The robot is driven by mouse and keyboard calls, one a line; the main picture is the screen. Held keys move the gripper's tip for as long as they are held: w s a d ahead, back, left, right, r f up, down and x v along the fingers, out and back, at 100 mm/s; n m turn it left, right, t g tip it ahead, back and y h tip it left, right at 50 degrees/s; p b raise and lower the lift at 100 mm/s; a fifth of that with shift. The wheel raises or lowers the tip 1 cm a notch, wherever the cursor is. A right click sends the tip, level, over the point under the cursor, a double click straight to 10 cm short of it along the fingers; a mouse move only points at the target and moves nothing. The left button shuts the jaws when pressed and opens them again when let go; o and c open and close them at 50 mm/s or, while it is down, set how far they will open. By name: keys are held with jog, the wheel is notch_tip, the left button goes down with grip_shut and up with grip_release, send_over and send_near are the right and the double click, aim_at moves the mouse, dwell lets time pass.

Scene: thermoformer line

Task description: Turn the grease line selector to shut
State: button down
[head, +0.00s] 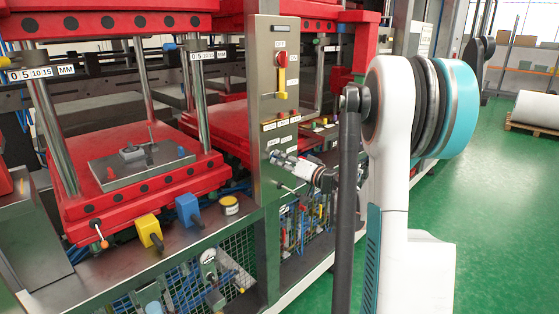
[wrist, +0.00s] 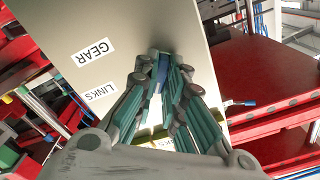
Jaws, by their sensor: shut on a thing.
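The grease line selector sits on the steel panel (head: 266,100), among small white labels; in the wrist view the labels read GEAR (wrist: 93,51) and LINKS (wrist: 101,92). My gripper (head: 274,157) is at the panel's lower half, with its fingers against the face. In the wrist view my gripper (wrist: 163,64) is shut on a narrow blue part (wrist: 162,72), which appears to be the selector's handle. The fingers hide most of it, so I cannot read which way it points. Another label below is partly hidden by the fingers.
A red and yellow lever (head: 282,75) under an OFF label sits higher on the same panel. Red press platens (head: 130,190) stand to the left. A yellow block (head: 149,230) and a blue block (head: 188,210) are on the ledge. Green floor (head: 500,200) is open at the right.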

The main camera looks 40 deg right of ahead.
jog(key=n, duration=0.4)
jog(key=shift+n, duration=0.4)
jog(key=shift+n+b, duration=0.35)
jog(key=shift+n, duration=0.55)
jog(key=c, duration=1.6)
grip_release()
jog(key=shift+s, duration=0.1)
